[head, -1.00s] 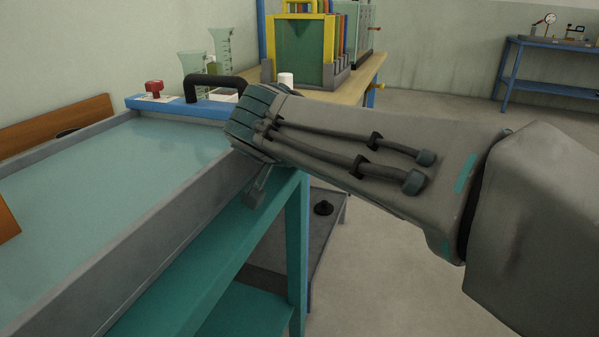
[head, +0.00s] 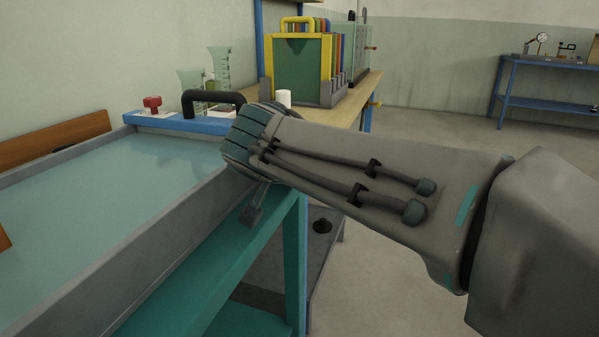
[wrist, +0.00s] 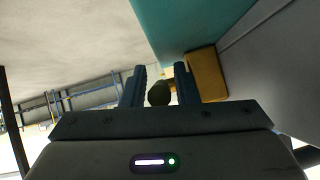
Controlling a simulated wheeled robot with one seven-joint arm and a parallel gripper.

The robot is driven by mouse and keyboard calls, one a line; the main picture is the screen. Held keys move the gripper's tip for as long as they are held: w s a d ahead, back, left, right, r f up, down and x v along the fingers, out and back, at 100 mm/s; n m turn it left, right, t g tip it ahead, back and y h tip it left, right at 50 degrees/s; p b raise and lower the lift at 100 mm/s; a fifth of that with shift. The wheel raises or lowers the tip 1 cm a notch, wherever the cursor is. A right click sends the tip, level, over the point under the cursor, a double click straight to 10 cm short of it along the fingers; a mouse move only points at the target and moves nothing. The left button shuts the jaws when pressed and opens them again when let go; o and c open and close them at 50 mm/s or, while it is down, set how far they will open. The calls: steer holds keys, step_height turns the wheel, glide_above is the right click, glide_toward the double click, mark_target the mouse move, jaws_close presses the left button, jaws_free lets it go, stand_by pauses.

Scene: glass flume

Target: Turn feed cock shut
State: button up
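My gripper (wrist: 160,85) points down past the end of the flume in the wrist view, its two dark fingers apart. A dark rounded knob (wrist: 158,93) shows between the fingers, with a brass-yellow part (wrist: 207,75) just beyond it to the right. This may be the feed cock; I cannot tell for sure, nor whether the fingers touch the knob. In the head view my arm hides the cock's place, and only a bit of my gripper (head: 252,208) shows below the wrist, beside the teal frame.
The water-filled flume (head: 110,195) lies at left on a teal stand (head: 295,250). A black handle (head: 212,97) arches over its blue bar. A wooden bench (head: 362,95) with a yellow rack (head: 272,65) stands behind. Floor at right is clear.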

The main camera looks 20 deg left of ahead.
steer(key=p+v, duration=0.4)
steer(key=v, duration=0.9)
steer(key=shift+s+r, duration=0.3)
steer(key=shift+s, duration=0.05)
